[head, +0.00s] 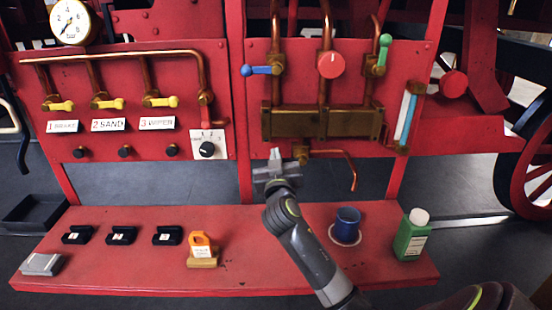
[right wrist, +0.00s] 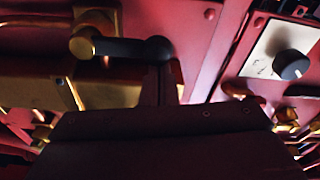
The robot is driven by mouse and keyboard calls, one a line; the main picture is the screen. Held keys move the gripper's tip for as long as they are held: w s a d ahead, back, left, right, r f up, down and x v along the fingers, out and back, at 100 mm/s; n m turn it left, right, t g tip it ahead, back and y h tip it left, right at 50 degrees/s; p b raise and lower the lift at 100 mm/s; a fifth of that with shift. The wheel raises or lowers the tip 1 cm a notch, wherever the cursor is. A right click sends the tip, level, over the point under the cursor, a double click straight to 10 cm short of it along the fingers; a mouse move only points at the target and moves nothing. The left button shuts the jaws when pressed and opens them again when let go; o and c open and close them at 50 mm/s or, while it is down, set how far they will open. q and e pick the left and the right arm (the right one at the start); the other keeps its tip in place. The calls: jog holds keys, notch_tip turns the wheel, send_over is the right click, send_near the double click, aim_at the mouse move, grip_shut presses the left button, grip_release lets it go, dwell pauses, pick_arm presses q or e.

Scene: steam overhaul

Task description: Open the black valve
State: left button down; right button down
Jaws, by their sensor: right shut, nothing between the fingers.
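The black valve (right wrist: 120,48) shows in the right wrist view as a black lever with a round brass hub at its left end. The lever lies nearly level across that view. In the head view its brass hub (head: 303,154) sits under the brass block, and I cannot make out the black lever near my gripper. My right gripper (head: 275,153) is shut and empty, its fingertips just left of the hub. In the right wrist view the fingers (right wrist: 160,82) reach up to the lever's free end; I cannot tell whether they touch. My left gripper is out of view.
The brass block (head: 322,122) and copper pipes are close above my gripper, with a bent copper pipe (head: 352,170) to the right. A black dial (head: 207,149) is at left. The red shelf (head: 270,275) holds a blue mug (head: 347,222) and a green bottle (head: 411,238).

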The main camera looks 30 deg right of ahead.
jog(key=shift+a+f+n, duration=0.15)
jog(key=shift+f+n, duration=0.3)
jog(key=shift+n, duration=0.25)
jog(key=s+d+f+n+y+p, duration=0.1)
jog(key=f+n+p, duration=0.3)
jog(key=n, duration=0.5)
jog(key=s+d+f+n+g+y+p, duration=0.1)
jog(key=d+f+n+p, duration=0.2)
jog(key=n, duration=0.6)
jog(key=shift+s+d+f+y+p, duration=0.3)
jog(key=shift+f+p, duration=0.4)
jog(key=shift+f, duration=0.25)
jog(key=shift+s, duration=0.1)
